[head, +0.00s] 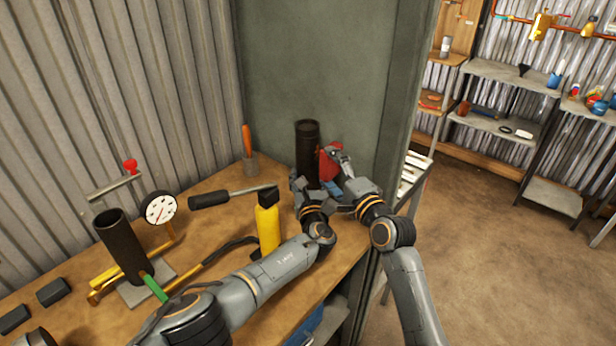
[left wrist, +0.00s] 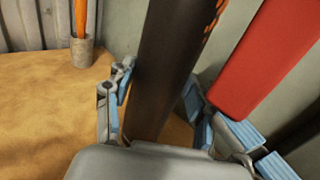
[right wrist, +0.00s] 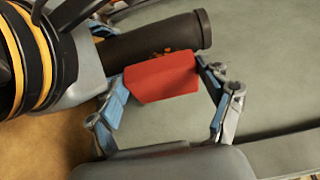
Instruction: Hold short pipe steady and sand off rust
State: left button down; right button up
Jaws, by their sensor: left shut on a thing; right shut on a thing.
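The short pipe (head: 307,150) is a dark brown, nearly black tube standing upright at the back right of the bench. It also shows in the left wrist view (left wrist: 172,60), with orange rust marks near its top right edge. My left gripper (head: 309,188) is shut on its lower part, with blue finger pads on either side. My right gripper (head: 338,170) is shut on a red sanding block (right wrist: 161,77). The block is close beside the pipe on its right. In the right wrist view the pipe (right wrist: 160,38) shows rust specks near the block; I cannot tell whether they touch.
An orange-handled tool stands in a cup (head: 250,168). A green-grey wall panel (head: 320,60) is close behind the pipe.

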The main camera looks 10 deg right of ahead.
jog(key=shift+w+a, duration=0.45)
jog(key=shift+w, duration=0.05)
